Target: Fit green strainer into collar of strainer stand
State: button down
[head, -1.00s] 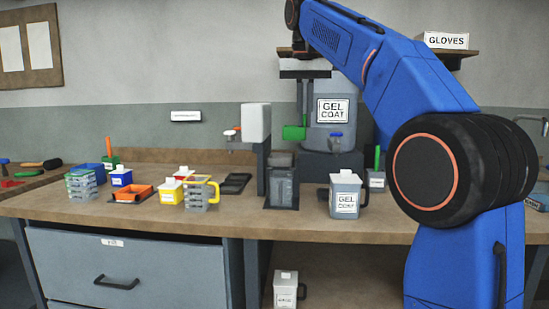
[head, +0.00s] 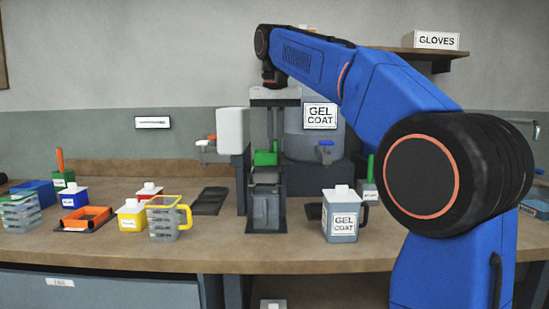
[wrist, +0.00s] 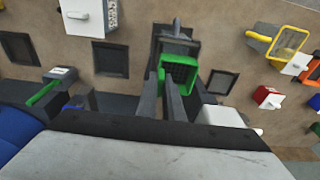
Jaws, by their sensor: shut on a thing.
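The green strainer (head: 266,157) hangs below my gripper (head: 272,138), which points down and is shut on it. The wrist view also shows the green strainer (wrist: 181,72) at the tips of my gripper (wrist: 172,82). The grey strainer stand (head: 266,205) stands upright on the bench, just below the strainer in the head view. In the wrist view the stand (wrist: 176,36) shows beyond the strainer, partly covered by it. The collar's opening is not clearly visible, and I cannot tell the exact gap between strainer and collar.
A gel coat jug (head: 341,216) stands right of the stand. A yellow-handled measuring cup (head: 163,222) and several small containers stand left. A white box (head: 232,130) on a dark post is close by on the left. A large gel coat container (head: 320,118) is behind.

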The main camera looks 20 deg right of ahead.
aim_at(275, 156)
jog(key=shift+f, duration=2.05)
jog(key=c, duration=1.9)
grip_release()
jog(key=shift+f, duration=0.1)
notch_tip(275, 156, up, 12)
jog(key=s, duration=0.1)
jog(key=shift+s+a, duration=0.3)
jog(key=shift+s, duration=0.05)
jog(key=shift+s, duration=0.1)
jog(key=s+d+f+n+t, duration=0.1)
jog(key=s+f, duration=0.9)
jog(key=f, duration=0.5)
jog(key=s+d+f+n+t, duration=0.1)
jog(key=s+d+f, duration=0.1)
jog(key=s+f, duration=0.8)
jog(key=s+d+f+n+t, duration=0.1)
jog(key=s+f, duration=0.9)
jog(key=f, duration=1)
jog(key=shift+s+d+n+y, duration=0.3)
jog(key=shift+s+d, duration=0.1)
jog(key=shift+d, duration=0.15)
